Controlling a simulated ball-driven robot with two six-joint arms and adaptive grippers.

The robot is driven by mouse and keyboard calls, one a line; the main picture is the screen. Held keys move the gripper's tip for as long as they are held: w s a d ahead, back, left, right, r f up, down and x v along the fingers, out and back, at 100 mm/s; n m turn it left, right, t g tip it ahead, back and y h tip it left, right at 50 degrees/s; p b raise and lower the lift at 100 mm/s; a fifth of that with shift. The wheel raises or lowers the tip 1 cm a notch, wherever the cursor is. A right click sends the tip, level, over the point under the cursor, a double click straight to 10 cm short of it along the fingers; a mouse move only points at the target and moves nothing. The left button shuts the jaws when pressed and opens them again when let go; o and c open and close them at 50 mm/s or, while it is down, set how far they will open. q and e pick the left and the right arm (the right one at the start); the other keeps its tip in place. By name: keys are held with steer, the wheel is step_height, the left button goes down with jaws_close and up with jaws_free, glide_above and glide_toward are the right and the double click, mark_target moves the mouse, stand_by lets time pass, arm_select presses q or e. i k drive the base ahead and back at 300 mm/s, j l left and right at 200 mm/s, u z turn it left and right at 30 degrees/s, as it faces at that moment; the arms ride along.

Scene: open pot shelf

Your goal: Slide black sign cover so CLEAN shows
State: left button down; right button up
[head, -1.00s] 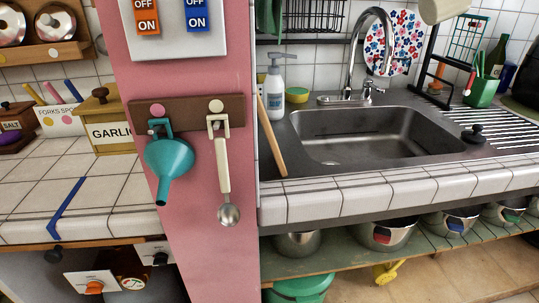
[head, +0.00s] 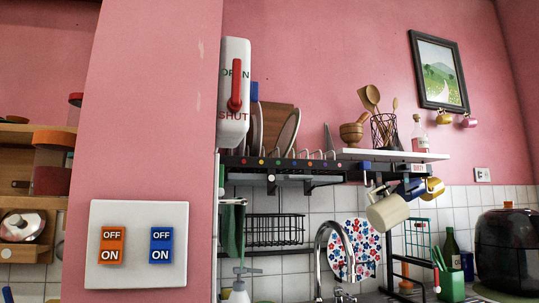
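A small white sign (head: 419,168) with red lettering sits at the right end of the dark rail under the wall shelf. The lettering seems to read DIRTY but is very small. Black parts adjoin the sign, and I cannot tell which of them is the cover. I cannot make out the word CLEAN. Neither of my grippers is in view.
Mugs, including a cream one (head: 388,213), hang just below the sign. The white shelf (head: 385,154) above holds utensils and a bottle. A dark rail (head: 300,164) with coloured dots runs left. A tall faucet (head: 325,245) stands below.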

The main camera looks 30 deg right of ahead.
mark_target(404, 167)
steer(key=z, duration=1.7)
